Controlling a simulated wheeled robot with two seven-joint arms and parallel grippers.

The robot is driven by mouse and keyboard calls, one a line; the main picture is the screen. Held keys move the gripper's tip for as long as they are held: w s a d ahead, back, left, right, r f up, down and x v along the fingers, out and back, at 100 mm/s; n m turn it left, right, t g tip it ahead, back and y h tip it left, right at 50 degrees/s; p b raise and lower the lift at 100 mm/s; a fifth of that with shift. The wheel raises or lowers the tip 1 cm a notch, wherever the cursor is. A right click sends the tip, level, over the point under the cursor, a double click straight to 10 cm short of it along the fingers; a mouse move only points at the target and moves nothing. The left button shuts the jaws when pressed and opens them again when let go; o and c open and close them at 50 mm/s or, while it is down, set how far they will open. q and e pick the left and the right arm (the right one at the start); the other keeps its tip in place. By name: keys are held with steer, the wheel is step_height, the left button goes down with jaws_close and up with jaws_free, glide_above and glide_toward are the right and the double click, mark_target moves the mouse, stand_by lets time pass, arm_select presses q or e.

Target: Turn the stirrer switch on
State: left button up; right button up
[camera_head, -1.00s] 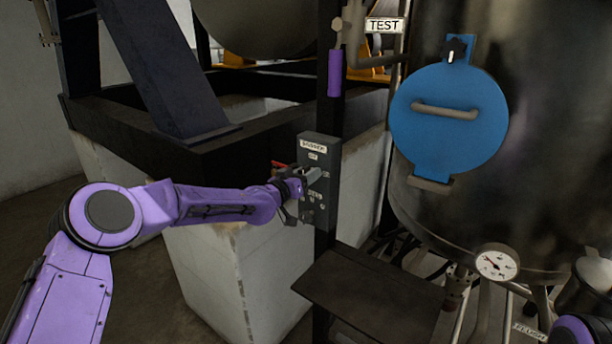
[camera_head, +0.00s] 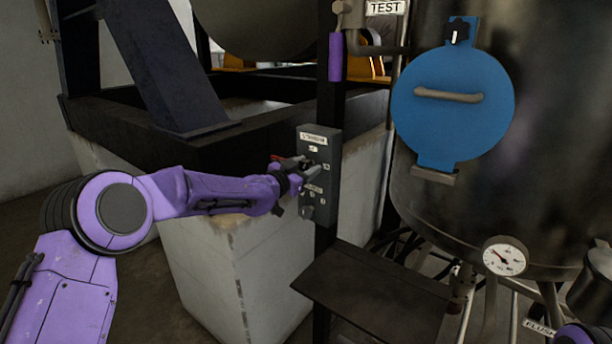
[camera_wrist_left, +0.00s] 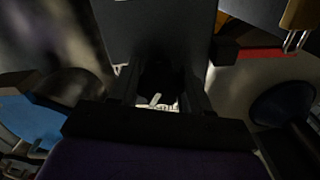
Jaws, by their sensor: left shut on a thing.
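The grey stirrer switch box (camera_head: 331,183) is fixed to a dark post, with a white label plate near its top. My left gripper (camera_head: 314,169) is at the box's front face, shut on the switch knob, which its fingers mostly hide in the head view. In the left wrist view the dark knob (camera_wrist_left: 160,82) sits between the two fingers, with a small pale pointer mark on it. A small pale greenish mark (camera_head: 313,149) shows on the box just above the fingers. My right gripper is out of view.
A dark shelf plate (camera_head: 372,298) juts out below the box. To the right stands a large dark tank with a blue round cover (camera_head: 452,125) and a dial gauge (camera_head: 505,256). A pale concrete block (camera_head: 215,270) is behind my left arm.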

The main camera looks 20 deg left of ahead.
arm_select(q)
steer(key=m+b, duration=0.1)
steer(key=m, duration=0.1)
steer(key=m+b, duration=0.3)
steer(key=m, duration=0.1)
steer(key=shift+f+b, duration=0.4)
steer(key=m+b, duration=0.2)
steer(key=m, duration=0.1)
steer(key=shift+m, duration=0.3)
steer(key=shift+a+r+m+b, duration=0.1)
steer(key=shift+r+m+b, duration=0.1)
steer(key=shift+m+b, duration=0.8)
steer(key=shift+m, duration=0.3)
steer(key=o, duration=1.1)
steer(key=shift+a+r, duration=0.1)
steer(key=shift+c, duration=0.2)
